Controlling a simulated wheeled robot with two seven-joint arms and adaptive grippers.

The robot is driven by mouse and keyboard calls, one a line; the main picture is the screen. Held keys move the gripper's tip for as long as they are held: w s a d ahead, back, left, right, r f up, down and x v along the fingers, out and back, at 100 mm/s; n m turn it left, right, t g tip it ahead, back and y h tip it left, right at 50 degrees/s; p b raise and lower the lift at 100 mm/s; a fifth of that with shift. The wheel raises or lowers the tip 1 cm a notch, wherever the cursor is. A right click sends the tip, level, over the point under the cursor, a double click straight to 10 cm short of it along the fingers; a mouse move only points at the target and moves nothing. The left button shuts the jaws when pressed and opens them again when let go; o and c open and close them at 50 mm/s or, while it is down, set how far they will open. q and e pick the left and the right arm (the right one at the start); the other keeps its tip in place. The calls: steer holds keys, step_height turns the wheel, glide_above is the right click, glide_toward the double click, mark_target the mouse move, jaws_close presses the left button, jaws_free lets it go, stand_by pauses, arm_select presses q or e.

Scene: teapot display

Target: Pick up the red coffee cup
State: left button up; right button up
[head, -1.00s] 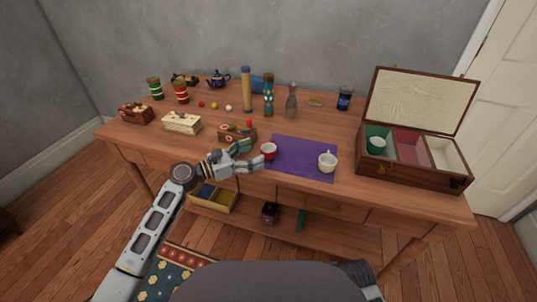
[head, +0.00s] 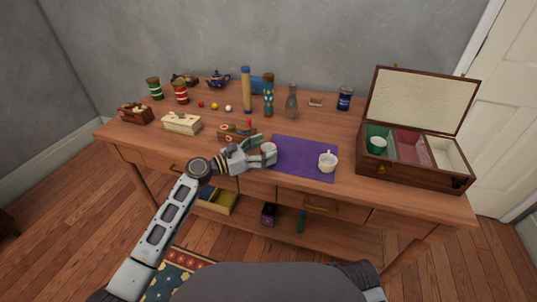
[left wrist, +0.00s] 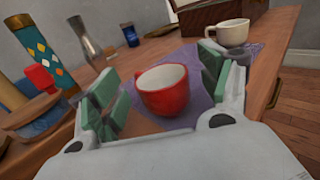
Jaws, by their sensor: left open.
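The red coffee cup (left wrist: 165,95) stands upright between the open fingers of my left gripper (left wrist: 160,88) in the left wrist view. It is red outside and white inside, and a gap shows on each side of it. In the head view the left gripper (head: 266,151) reaches the left edge of the purple mat (head: 305,153) and hides most of the cup (head: 269,147). My right gripper is in neither view.
A white cup (head: 327,163) stands on the mat's right part, also in the left wrist view (left wrist: 233,33). A wooden box with a red knob (head: 234,133) is just left of the gripper. An open compartment case (head: 410,175) stands at the right.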

arm_select(q)
steer(key=shift+w+d, duration=0.3)
steer(key=shift+d, duration=0.45)
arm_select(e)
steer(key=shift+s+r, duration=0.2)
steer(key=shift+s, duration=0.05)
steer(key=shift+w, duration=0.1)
arm_select(q)
steer(key=shift+c, duration=0.7)
steer(key=c, duration=1)
steer(key=shift+c, duration=0.3)
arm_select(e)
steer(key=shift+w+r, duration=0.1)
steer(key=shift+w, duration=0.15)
arm_select(q)
steer(key=shift+r, duration=0.1)
